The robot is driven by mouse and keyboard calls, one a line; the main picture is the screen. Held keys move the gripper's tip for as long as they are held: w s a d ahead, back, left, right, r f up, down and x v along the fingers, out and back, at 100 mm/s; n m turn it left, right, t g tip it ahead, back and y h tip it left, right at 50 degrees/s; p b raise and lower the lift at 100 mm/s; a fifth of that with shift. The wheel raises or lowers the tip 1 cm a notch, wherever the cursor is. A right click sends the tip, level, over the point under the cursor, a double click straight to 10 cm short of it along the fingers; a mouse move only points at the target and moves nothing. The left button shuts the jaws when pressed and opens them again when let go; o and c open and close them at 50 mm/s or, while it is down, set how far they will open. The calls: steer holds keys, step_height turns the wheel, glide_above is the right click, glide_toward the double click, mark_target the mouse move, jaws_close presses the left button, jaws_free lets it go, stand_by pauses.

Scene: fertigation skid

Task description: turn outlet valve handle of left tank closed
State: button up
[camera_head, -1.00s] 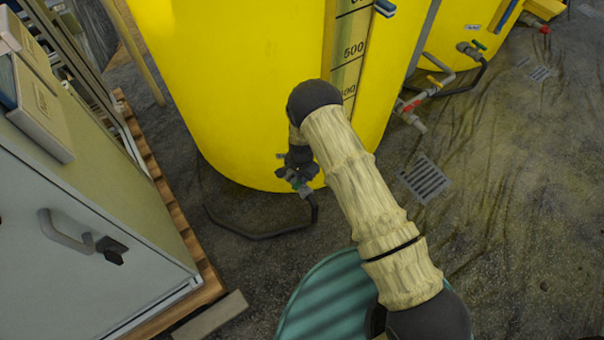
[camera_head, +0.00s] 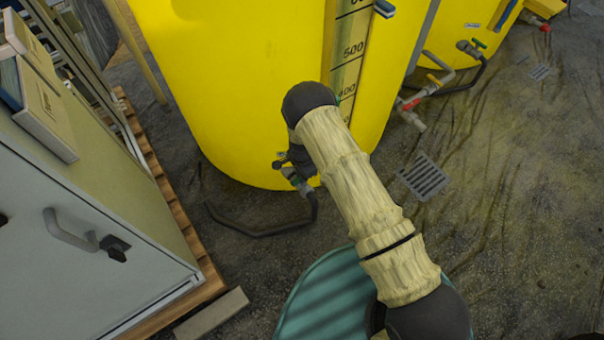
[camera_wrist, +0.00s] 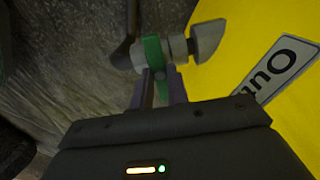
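The left tank (camera_head: 235,90) is a large yellow cylinder, and its outlet valve (camera_head: 292,173) sits low on its front. The green valve handle (camera_wrist: 154,55) shows in the wrist view across a grey valve body (camera_wrist: 179,50). My gripper (camera_wrist: 159,72) has its two fingers close together, one on each side of the green handle, and it looks shut on it. In the head view my gripper (camera_head: 296,157) is at the valve, partly hidden by my arm, so the handle shows only in part there.
A black hose (camera_head: 260,233) lies on the floor under the valve. A grey cabinet (camera_head: 85,225) stands on a wooden pallet at the left. Another yellow tank (camera_head: 460,42) with red-handled piping (camera_head: 411,104) is at the back right. The floor right of the drain grate (camera_head: 424,178) is mostly clear.

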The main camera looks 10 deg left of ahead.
steer(key=o, duration=0.4)
steer(key=shift+o, duration=0.2)
step_height(320, 180, up, 17)
steer(key=p, duration=0.5)
steer(key=shift+r, duration=0.2)
